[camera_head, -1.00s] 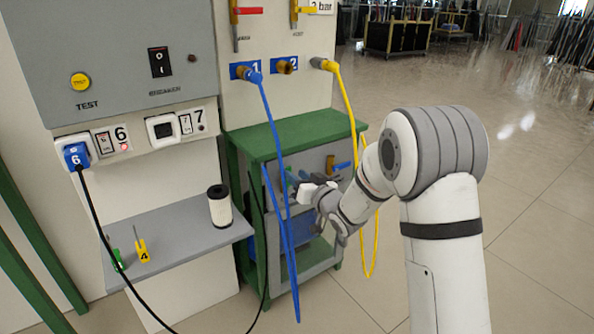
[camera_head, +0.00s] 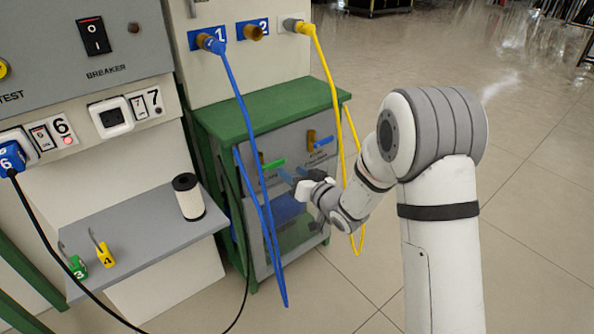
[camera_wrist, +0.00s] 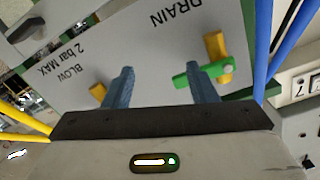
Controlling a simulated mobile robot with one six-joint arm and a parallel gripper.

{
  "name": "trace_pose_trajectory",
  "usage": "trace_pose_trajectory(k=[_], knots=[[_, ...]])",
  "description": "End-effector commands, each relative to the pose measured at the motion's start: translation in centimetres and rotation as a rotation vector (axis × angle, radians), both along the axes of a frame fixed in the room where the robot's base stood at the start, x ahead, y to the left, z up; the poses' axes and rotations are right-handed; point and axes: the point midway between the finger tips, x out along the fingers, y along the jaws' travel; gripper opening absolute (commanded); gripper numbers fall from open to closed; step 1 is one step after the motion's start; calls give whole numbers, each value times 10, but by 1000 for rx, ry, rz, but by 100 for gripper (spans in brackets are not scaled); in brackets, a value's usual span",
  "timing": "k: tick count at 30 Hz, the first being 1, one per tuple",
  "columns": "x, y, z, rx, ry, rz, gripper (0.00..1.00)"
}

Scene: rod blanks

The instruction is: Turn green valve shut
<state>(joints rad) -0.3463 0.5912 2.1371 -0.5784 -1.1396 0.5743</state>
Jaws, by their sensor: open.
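The green valve handle (camera_head: 273,164) is on the grey front panel of the green-topped cabinet. In the wrist view the green handle (camera_wrist: 187,80) sticks out sideways from a brass body (camera_wrist: 216,46), near the word DRAIN. My gripper (camera_head: 293,173) is in front of the panel, just right of the handle in the head view. In the wrist view my gripper (camera_wrist: 163,82) has its two blue fingers apart with nothing held between them. The right finger overlaps part of the green handle; whether they touch I cannot tell.
A blue-handled valve (camera_head: 323,142) sits to the right on the same panel, labelled BLOW in the wrist view. Blue hoses (camera_head: 255,150) hang left of the green handle and a yellow hose (camera_head: 335,100) hangs right.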

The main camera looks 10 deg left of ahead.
Motion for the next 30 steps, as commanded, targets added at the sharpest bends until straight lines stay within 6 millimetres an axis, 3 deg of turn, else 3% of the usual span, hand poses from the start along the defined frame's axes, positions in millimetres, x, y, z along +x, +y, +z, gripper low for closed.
trace_pose_trajectory(k=[1, 12, 30], knots=[[-11, -1, -10, -29, 18, 3, 38], [-40, -24, 10, -24, -9, -3, 38], [-42, -29, 11, -22, -9, -5, 38]])
